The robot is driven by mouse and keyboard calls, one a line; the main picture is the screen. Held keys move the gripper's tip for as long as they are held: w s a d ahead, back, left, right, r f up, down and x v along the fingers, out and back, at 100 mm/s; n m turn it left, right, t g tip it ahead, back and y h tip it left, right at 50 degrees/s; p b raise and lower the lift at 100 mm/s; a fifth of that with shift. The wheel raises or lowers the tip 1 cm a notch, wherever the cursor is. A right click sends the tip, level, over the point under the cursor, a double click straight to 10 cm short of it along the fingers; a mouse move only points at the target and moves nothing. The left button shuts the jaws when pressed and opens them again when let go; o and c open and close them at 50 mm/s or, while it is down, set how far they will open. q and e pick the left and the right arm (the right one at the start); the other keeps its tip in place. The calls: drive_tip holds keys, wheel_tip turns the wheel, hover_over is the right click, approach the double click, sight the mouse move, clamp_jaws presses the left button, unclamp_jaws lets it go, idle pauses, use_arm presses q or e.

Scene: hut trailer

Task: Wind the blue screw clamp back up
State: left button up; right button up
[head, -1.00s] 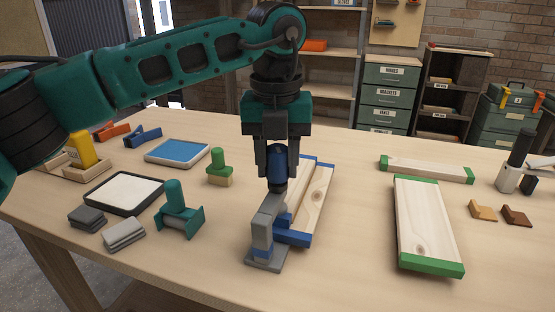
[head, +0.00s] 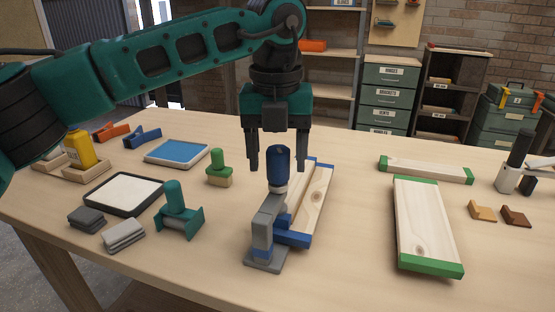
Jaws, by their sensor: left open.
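The blue screw clamp (head: 265,232) stands upright on the table, a grey frame on a grey base with a dark blue knob on top. It is at the near end of a blue-ended wooden board assembly (head: 312,200). My left gripper (head: 278,163) is open, its fingers pointing down on either side of the knob's upper part, with gaps showing at both sides. Nothing is held in it. My right gripper is not in view.
Green-ended boards (head: 425,225) lie to the right. A teal tool (head: 178,215), a green-handled block (head: 218,170), a blue tray (head: 178,153) and a white tray (head: 122,192) are to the left. The table front right of the clamp is clear.

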sight(277, 153)
use_arm(q)
drive_tip(key=r, duration=0.3)
drive_tip(key=r+p, duration=0.1)
drive_tip(key=r, duration=0.6)
drive_tip(key=shift+s+r, duration=0.2)
drive_tip(key=shift+s, duration=0.2)
drive_tip(key=shift+r, duration=0.55)
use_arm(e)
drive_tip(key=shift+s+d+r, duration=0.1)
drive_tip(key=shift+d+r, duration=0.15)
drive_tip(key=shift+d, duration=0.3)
